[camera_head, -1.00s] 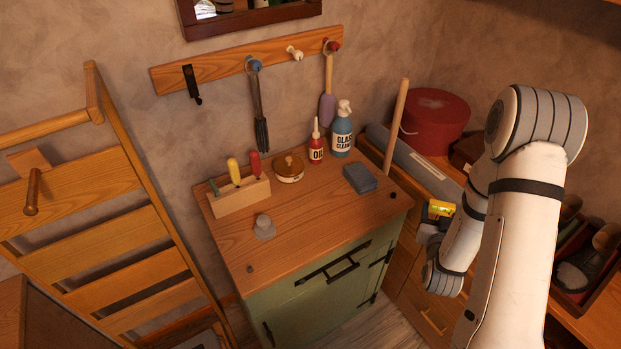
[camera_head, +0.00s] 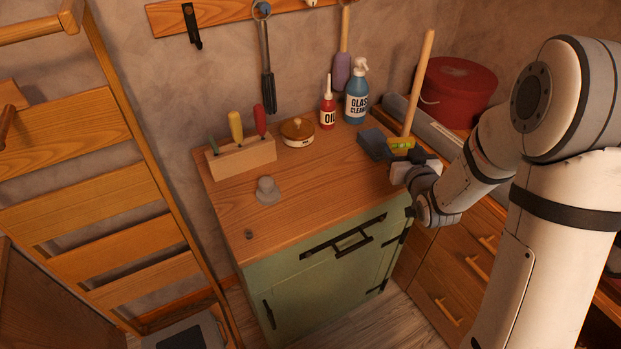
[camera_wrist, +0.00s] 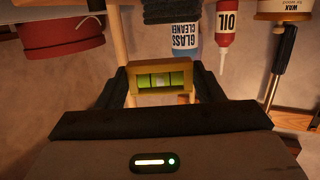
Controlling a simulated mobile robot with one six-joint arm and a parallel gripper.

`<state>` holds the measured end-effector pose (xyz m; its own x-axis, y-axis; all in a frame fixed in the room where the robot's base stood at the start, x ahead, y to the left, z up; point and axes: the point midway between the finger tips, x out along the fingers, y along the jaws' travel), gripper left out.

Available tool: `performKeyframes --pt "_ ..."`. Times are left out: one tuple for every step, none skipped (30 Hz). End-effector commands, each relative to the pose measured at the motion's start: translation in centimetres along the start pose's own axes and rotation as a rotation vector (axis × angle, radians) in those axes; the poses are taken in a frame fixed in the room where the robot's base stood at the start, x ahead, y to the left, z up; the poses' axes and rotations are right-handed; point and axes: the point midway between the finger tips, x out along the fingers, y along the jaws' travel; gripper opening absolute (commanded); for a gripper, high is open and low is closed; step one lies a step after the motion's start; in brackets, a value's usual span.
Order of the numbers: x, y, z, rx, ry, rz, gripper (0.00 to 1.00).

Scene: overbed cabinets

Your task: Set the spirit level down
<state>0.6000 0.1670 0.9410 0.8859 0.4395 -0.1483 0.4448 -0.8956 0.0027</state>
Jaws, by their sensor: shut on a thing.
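The spirit level (camera_head: 402,143) is a small yellow block with a green vial, at the right end of the cabinet top (camera_head: 310,185) in the head view. My gripper (camera_head: 408,158) is shut on it. In the wrist view the spirit level (camera_wrist: 160,80) sits between my two dark fingers (camera_wrist: 162,88), with its green vial facing the camera. The head view does not clearly show whether it touches the wooden top.
A dark blue-grey folded cloth (camera_head: 373,144) lies just left of the level. A glass cleaner bottle (camera_head: 357,97), an oil bottle (camera_head: 327,112), a round tin (camera_head: 297,132) and a tool block (camera_head: 241,158) stand behind.

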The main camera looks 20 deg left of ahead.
Motion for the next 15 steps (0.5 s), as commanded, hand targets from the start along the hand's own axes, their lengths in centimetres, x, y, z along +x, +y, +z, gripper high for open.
performKeyframes --pt "0.8 -1.8 0.9 -0.011 0.01 -0.05 0.35" --pt "1.0 -2.8 0.7 -0.015 0.011 -0.077 0.35" --pt "1.3 -4.0 0.5 -0.02 0.011 -0.112 0.35" --pt "1.4 -5.0 0.3 -0.025 0.01 -0.138 0.35" --pt "1.5 -5.9 0.2 -0.028 0.01 -0.162 0.35" --pt "1.6 -7.1 0.0 -0.033 0.01 -0.193 0.35" --pt "1.6 -8.0 -0.2 -0.036 0.01 -0.215 0.35" --pt "1.6 -8.9 -0.4 -0.04 0.011 -0.235 0.35" --pt "1.5 -10.0 -0.6 -0.043 0.011 -0.262 0.35" --pt "1.3 -10.8 -0.7 -0.047 0.011 -0.28 0.35" --pt "1.2 -11.6 -0.8 -0.05 0.01 -0.297 0.35" --pt "0.9 -12.6 -1.1 -0.053 0.011 -0.317 0.35" --pt "0.7 -13.3 -1.2 -0.054 0.011 -0.331 0.35" --pt "0.4 -13.9 -1.4 -0.055 0.011 -0.343 0.35" --pt "0.1 -14.7 -1.6 -0.057 0.01 -0.356 0.35"
